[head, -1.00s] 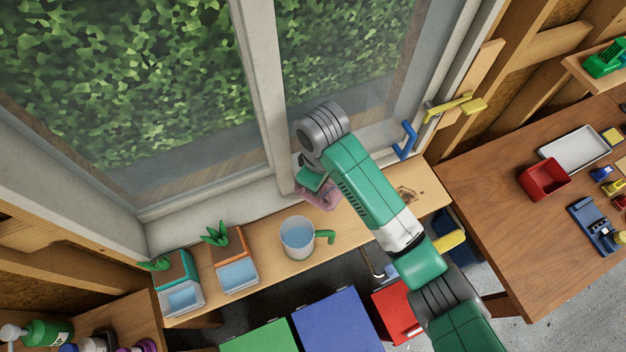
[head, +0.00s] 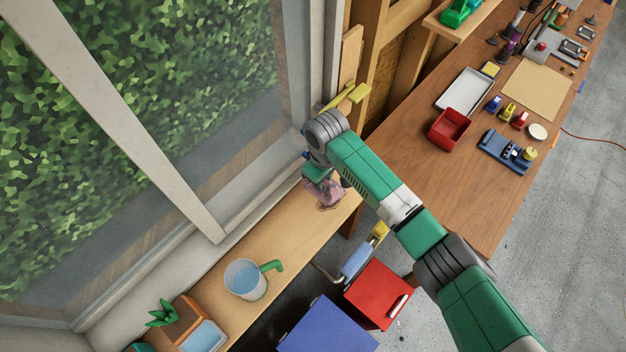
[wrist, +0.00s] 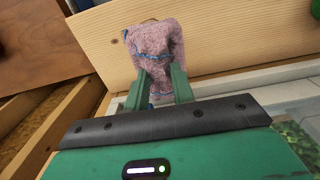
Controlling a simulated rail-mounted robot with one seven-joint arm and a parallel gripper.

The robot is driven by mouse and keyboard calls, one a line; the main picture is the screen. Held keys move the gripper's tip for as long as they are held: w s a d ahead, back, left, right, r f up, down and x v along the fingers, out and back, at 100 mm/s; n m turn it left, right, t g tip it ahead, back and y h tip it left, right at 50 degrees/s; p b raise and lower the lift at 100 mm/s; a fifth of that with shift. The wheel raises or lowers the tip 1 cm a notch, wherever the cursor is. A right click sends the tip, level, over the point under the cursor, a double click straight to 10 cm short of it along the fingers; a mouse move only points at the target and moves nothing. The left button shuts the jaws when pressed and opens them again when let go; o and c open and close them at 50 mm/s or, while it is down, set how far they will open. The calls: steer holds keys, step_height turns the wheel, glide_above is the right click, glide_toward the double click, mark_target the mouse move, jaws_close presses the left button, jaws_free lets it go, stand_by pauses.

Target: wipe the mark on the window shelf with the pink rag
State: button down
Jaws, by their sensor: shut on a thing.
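My gripper (head: 318,178) is shut on the pink rag (head: 326,194) over the right end of the wooden window shelf (head: 275,235). In the wrist view the rag (wrist: 155,48) is a bunched pinkish cloth with blue lines, held between my green fingers (wrist: 160,82). The pale shelf board (wrist: 235,35) lies behind it. The brown mark is mostly hidden by the rag; a small brown bit shows at the rag's far edge in the wrist view. I cannot tell whether the rag touches the shelf.
A workbench (head: 410,150) with a red bin (head: 449,129) is at right. Red (head: 378,294) and blue boxes (head: 325,328) stand below.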

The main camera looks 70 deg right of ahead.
mark_target(329, 190)
steer(key=shift+s+d, duration=0.3)
steer(key=shift+d, duration=0.1)
steer(key=shift+w+r+n, duration=0.65)
steer(key=shift+w+n, duration=0.15)
steer(key=shift+w, duration=0.15)
steer(key=shift+f, duration=0.1)
step_height(329, 190, down, 6)
steer(key=b, duration=0.6)
steer(key=shift+b, duration=0.3)
steer(key=shift+f, duration=0.3)
steer(key=shift+s+a+r+p, duration=0.1)
steer(key=shift+s+r+p, duration=0.2)
steer(key=shift+s+p, duration=0.25)
steer(key=s+p, duration=0.2)
steer(key=shift+a+p, duration=0.4)
steer(key=shift+s+a+f, duration=0.1)
steer(key=shift+s+f, duration=0.15)
